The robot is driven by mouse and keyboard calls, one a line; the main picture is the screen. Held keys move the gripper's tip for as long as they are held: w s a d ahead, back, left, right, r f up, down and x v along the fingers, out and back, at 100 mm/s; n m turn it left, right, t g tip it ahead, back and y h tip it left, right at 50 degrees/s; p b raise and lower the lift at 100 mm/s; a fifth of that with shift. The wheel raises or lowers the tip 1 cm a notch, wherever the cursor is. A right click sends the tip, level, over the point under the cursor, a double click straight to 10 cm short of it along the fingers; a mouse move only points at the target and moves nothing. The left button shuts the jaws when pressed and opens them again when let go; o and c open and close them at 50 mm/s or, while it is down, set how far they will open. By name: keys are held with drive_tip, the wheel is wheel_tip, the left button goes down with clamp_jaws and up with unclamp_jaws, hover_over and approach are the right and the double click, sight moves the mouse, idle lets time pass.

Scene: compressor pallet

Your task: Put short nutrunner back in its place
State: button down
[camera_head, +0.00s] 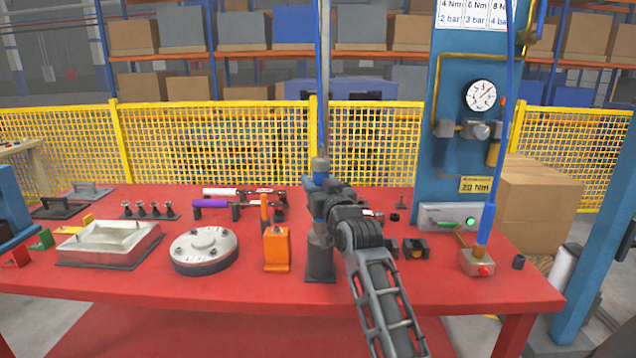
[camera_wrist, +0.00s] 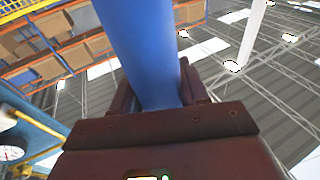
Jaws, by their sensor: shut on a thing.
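The short nutrunner (camera_head: 319,165) stands upright near the middle of the table, its grey-brown end on top and blue parts below. My gripper (camera_head: 322,186) is shut on its blue body. In the wrist view, the blue body (camera_wrist: 147,55) runs up between the two dark red fingers. A dark cylindrical holder (camera_head: 320,258) stands on the table directly under my gripper. The gripper and wrist partly hide the tool. I cannot tell how far its lower end is inside the holder.
An orange holder (camera_head: 277,249) stands close on the left, with a round metal cover (camera_head: 205,250) beyond it. Black blocks (camera_head: 415,248) lie to the right of my arm. A blue column (camera_head: 450,130) with a gauge and a blue hose rises at the right. Bare red table lies in front.

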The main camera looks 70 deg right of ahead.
drive_tip(key=shift+c, duration=2.4)
unclamp_jaws()
drive_tip(key=shift+f, duration=0.2)
drive_tip(key=r+b+v, duration=0.1)
drive_tip(key=v, duration=0.6)
drive_tip(key=shift+s+a+f, duration=0.3)
drive_tip(key=shift+f, duration=0.2)
drive_tip(key=s+a+f+n+t+y, duration=0.15)
drive_tip(key=a+f, duration=0.25)
drive_tip(key=a, duration=0.4)
drive_tip(key=s+a+f+n+y, duration=0.25)
drive_tip(key=a+f, duration=0.25)
drive_tip(key=a, duration=0.3)
drive_tip(key=s+a+f+n+t+y, duration=0.1)
drive_tip(key=s+a+f+y, duration=0.2)
drive_tip(key=a, duration=0.5)
drive_tip(key=s+a+n+g+y, duration=0.1)
drive_tip(key=s+a+n+y, duration=0.3)
drive_tip(key=s+a, duration=1.1)
drive_tip(key=s+y, duration=0.2)
drive_tip(key=shift+f+y, duration=0.35)
drive_tip(key=shift+y, duration=0.05)
